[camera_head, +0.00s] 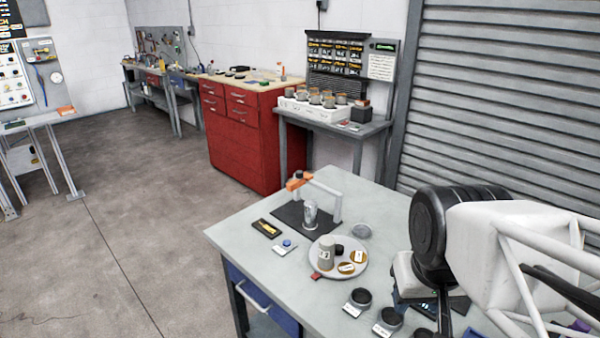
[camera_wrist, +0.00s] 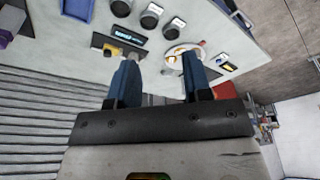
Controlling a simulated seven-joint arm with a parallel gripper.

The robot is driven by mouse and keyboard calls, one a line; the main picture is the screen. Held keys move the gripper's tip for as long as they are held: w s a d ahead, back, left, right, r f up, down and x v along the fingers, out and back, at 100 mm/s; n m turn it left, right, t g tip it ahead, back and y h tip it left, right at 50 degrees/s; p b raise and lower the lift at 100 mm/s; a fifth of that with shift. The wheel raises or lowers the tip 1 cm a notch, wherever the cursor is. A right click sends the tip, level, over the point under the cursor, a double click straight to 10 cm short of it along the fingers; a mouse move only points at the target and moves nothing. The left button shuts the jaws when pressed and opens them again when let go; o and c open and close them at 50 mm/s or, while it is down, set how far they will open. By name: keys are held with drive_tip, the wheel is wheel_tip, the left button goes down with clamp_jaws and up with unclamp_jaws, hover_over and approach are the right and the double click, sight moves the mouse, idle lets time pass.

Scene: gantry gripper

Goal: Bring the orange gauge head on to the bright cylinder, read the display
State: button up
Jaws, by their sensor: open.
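The orange gauge head (camera_head: 299,181) sits on the end of a pale bent arm (camera_head: 325,188) over a black mat (camera_head: 287,214) on the grey table. The bright cylinder (camera_head: 311,214) stands upright on that mat, below and slightly right of the head; I cannot tell whether they touch. A dark display (camera_wrist: 127,36) with cyan digits lies on the table; in the head view it (camera_head: 425,306) is partly hidden by my arm. My gripper (camera_wrist: 160,70) is open with two blue fingers apart and nothing visible between them. Its fingertips are not clear in the head view.
A round tray (camera_head: 318,272) holding a grey cylinder (camera_head: 326,252) and yellow-rimmed discs stands in front of the mat. Several dark round pieces with labels (camera_head: 358,300) line the front. A blue button (camera_head: 287,243) is left of the tray. The table's left corner is bare.

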drive_tip(key=shift+o, duration=0.9)
drive_tip(key=w+a+r, duration=0.2)
drive_tip(key=w+r, duration=0.1)
drive_tip(key=w, duration=0.9)
drive_tip(key=w+a+r+m+g, duration=0.1)
drive_tip(key=w+a+r, duration=0.1)
drive_tip(key=w, duration=0.9)
drive_tip(key=w+a+r, duration=0.1)
drive_tip(key=w+r, duration=0.2)
drive_tip(key=w, duration=0.9)
drive_tip(key=shift+m+g, duration=0.5)
drive_tip(key=shift+g, duration=0.3)
drive_tip(key=w+a+f, duration=0.4)
drive_tip(key=w+f, duration=0.1)
drive_tip(key=w, duration=0.6)
drive_tip(key=w+a+f, duration=0.3)
drive_tip(key=w+f, duration=0.2)
drive_tip(key=w, duration=0.6)
drive_tip(key=w+a+f, duration=0.4)
drive_tip(key=w, duration=0.7)
drive_tip(key=shift+w+a+f, duration=0.25)
drive_tip(key=shift+a+f, duration=0.05)
drive_tip(key=shift+f, duration=0.1)
drive_tip(key=shift+w+a+f, duration=0.25)
drive_tip(key=shift+w+f, duration=0.1)
drive_tip(key=shift+w, duration=0.1)
